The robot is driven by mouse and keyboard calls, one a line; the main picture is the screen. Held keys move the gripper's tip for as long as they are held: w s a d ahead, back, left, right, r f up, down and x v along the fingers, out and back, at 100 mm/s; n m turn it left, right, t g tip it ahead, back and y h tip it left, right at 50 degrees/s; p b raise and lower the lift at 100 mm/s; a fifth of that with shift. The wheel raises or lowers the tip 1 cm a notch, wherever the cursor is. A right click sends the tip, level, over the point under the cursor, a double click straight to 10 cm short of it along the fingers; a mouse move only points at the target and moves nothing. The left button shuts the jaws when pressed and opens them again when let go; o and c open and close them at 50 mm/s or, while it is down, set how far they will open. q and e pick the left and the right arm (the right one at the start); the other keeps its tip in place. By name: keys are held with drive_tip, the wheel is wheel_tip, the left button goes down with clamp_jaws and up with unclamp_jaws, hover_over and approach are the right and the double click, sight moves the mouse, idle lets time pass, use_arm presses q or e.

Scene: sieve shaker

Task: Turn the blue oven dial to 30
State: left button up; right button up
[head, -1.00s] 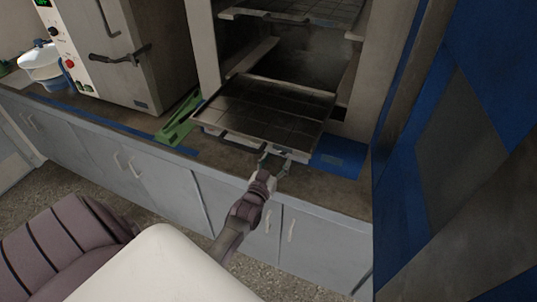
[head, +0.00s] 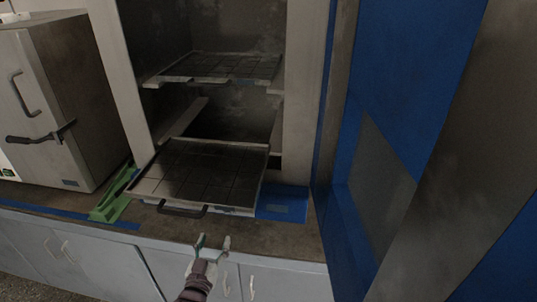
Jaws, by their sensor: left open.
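The blue oven dial cannot be made out in the head view now. An oven (head: 70,100) with a grey door and dark handles stands at the left on the counter, its left part cut off by the picture edge. My left gripper (head: 213,241) is open and empty at the counter's front edge, just in front of the handle (head: 183,210) of a pulled-out dark tray (head: 200,172). It looks apart from the handle. My right gripper is not in view.
A tall open cabinet holds an upper rack (head: 222,68). A green object (head: 113,195) lies on the counter left of the tray, and a blue mat (head: 283,204) lies to its right. A large blue panel (head: 395,110) stands at the right.

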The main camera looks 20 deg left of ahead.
use_arm(q)
drive_tip(key=s+d+f+m+g+h, duration=0.1)
drive_tip(key=s+d+f+g, duration=0.3)
drive_tip(key=f, duration=0.6)
drive_tip(key=s+d+f+m+g+h, duration=0.1)
drive_tip(key=s+d+f+g+h, duration=0.15)
drive_tip(key=s+f, duration=0.55)
drive_tip(key=s+d+f+m+g+h, duration=0.1)
drive_tip(key=s+d+f+g, duration=0.15)
drive_tip(key=f, duration=0.95)
drive_tip(key=s+d+f+m+g, duration=0.1)
drive_tip(key=s+f+g, duration=0.2)
drive_tip(key=s, duration=1)
drive_tip(key=s+d+f+m+g, duration=0.1)
drive_tip(key=s+f+g, duration=0.3)
drive_tip(key=s+f, duration=0.5)
drive_tip(key=s, duration=0.4)
drive_tip(key=shift+s, duration=0.25)
